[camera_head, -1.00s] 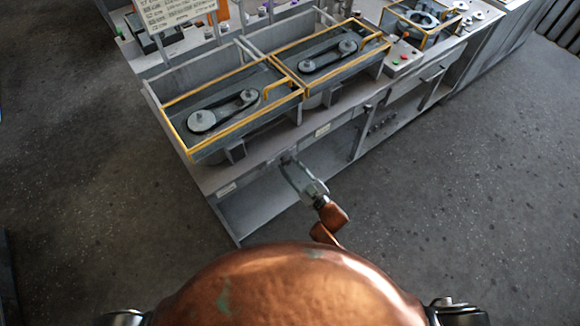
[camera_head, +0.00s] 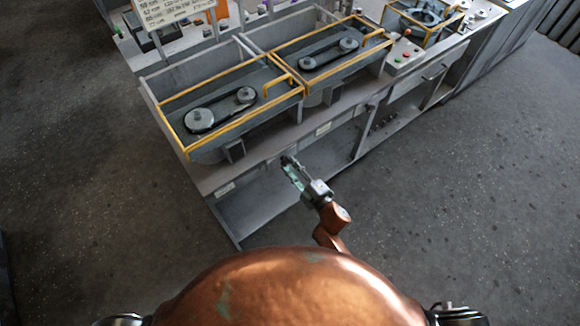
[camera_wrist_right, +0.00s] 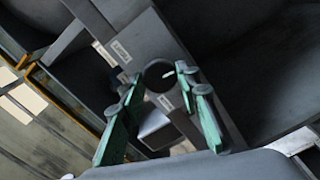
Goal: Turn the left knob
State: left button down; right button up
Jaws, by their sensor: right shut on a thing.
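The left knob (camera_wrist_right: 158,76) is dark and round, on the grey front panel of the bench, with a short pale mark by its right side. My right gripper (camera_wrist_right: 160,80) has its two green fingers on either side of the knob in the right wrist view, shut on it. In the head view my right gripper (camera_head: 289,165) reaches the bench front below the left tray, with the dark knob (camera_head: 286,160) at its tips. The fingers partly hide the knob there. My left gripper is not in view.
The grey bench carries two yellow-rimmed trays (camera_head: 222,131) with belt-and-pulley units. A small dark part (camera_head: 369,107) sits further right on the bench front. A control box (camera_head: 404,58) with buttons stands beyond the trays. The floor (camera_head: 440,190) at right is clear.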

jog(key=n+b, duration=0.1)
jog(key=n, duration=0.2)
jog(key=n+b, duration=0.1)
jog(key=n, duration=0.1)
jog(key=shift+f+n+b, duration=0.25)
jog(key=shift+n+b, duration=0.05)
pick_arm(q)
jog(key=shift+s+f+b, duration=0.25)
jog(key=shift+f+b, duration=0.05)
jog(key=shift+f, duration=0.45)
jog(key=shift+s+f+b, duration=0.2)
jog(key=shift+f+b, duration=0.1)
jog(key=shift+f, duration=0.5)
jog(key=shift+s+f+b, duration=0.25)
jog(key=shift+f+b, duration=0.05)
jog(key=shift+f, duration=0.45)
pick_arm(e)
jog(key=shift+r+n, duration=0.15)
jog(key=shift+n, duration=1.75)
jog(key=o, duration=1.2)
jog(key=shift+c, duration=0.2)
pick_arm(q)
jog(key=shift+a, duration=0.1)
pick_arm(e)
jog(key=shift+s+d, duration=0.15)
jog(key=v, duration=1.1)
jog(key=shift+s+d, duration=0.15)
jog(key=shift+s, duration=0.1)
